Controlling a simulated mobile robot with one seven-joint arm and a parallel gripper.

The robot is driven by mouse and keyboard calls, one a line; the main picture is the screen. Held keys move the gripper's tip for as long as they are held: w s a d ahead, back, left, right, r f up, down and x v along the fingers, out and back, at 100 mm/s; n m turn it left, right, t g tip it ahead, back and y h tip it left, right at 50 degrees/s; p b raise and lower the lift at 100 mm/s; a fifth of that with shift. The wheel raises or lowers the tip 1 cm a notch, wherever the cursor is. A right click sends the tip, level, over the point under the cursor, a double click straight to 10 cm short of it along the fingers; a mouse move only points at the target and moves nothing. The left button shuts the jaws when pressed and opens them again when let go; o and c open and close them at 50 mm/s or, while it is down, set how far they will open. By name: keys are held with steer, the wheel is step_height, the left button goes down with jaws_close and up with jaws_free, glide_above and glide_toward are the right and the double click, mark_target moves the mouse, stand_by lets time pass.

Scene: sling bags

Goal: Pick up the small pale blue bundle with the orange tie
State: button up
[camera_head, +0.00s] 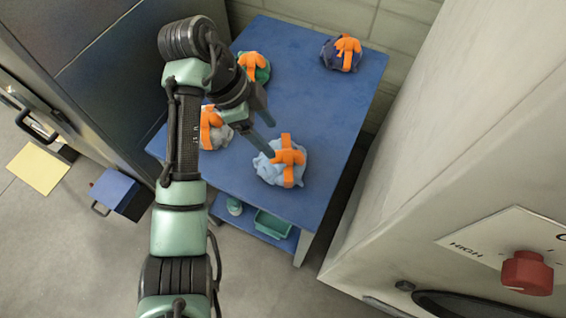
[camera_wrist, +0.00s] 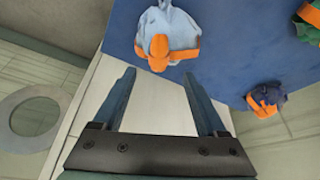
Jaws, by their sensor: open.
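The small pale blue bundle (camera_head: 267,173) with an orange tie (camera_head: 287,157) sits on the blue table top, toward its near right part. It also shows at the top of the wrist view (camera_wrist: 178,28), just beyond my fingertips. My gripper (camera_head: 267,137) is open and empty. In the head view its fingers point down toward the bundle from the upper left. In the wrist view (camera_wrist: 158,76) the two fingers are spread apart, with the bundle ahead of the gap and not between them. I cannot tell the exact gap to the bundle.
The blue table (camera_head: 310,105) also holds a green bundle (camera_head: 262,74), a navy bundle (camera_head: 330,57) and a grey bundle (camera_head: 217,139) partly behind my arm, all with orange ties. A pale machine with a red knob (camera_head: 527,272) stands right. A teal bin (camera_head: 272,224) sits on the lower shelf.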

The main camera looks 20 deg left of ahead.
mark_target(281, 153)
steer(key=shift+b+x, duration=0.55)
steer(key=shift+x, duration=0.8)
steer(key=x, duration=0.4)
steer(key=shift+s+a+f, duration=0.15)
steer(key=shift+s, duration=0.05)
jaws_close()
